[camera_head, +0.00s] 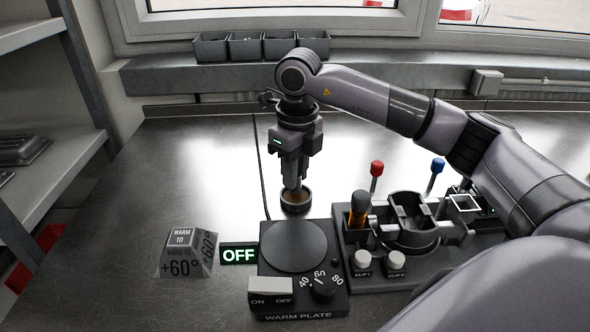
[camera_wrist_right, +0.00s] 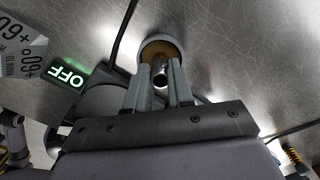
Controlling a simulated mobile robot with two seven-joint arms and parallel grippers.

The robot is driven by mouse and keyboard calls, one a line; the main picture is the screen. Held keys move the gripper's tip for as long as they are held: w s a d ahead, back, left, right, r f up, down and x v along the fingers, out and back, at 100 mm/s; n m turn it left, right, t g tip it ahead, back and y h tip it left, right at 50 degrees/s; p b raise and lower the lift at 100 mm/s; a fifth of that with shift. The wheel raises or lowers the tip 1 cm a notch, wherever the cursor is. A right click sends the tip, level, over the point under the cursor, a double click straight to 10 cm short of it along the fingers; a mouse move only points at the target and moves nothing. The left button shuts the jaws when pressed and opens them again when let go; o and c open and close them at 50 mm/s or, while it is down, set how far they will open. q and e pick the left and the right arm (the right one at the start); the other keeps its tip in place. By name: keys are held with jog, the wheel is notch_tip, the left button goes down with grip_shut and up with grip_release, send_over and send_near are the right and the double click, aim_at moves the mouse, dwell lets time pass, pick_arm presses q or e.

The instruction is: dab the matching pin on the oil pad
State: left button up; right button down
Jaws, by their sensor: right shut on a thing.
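My right gripper (camera_head: 294,186) points straight down, shut on a small metal pin. In the right wrist view the pin (camera_wrist_right: 161,76) shows as a shiny round piece between the two fingers (camera_wrist_right: 160,88). The oil pad (camera_head: 296,205) is a small dark round cup with a brown pad, directly below the gripper. It also shows in the right wrist view (camera_wrist_right: 152,46), just beyond the pin. The pin's lower end is at or just above the pad; I cannot tell whether they touch. My left gripper is not in view.
The warm plate (camera_head: 294,246) stands in front of the pad, beside a lit OFF sign (camera_head: 239,255) and a +60° block (camera_head: 188,253). A fixture (camera_head: 411,226) with red (camera_head: 376,168) and blue (camera_head: 437,165) knobs stands right.

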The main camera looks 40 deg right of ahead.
jog(key=shift+r+p, duration=2.6)
jog(key=shift+r, duration=0.95)
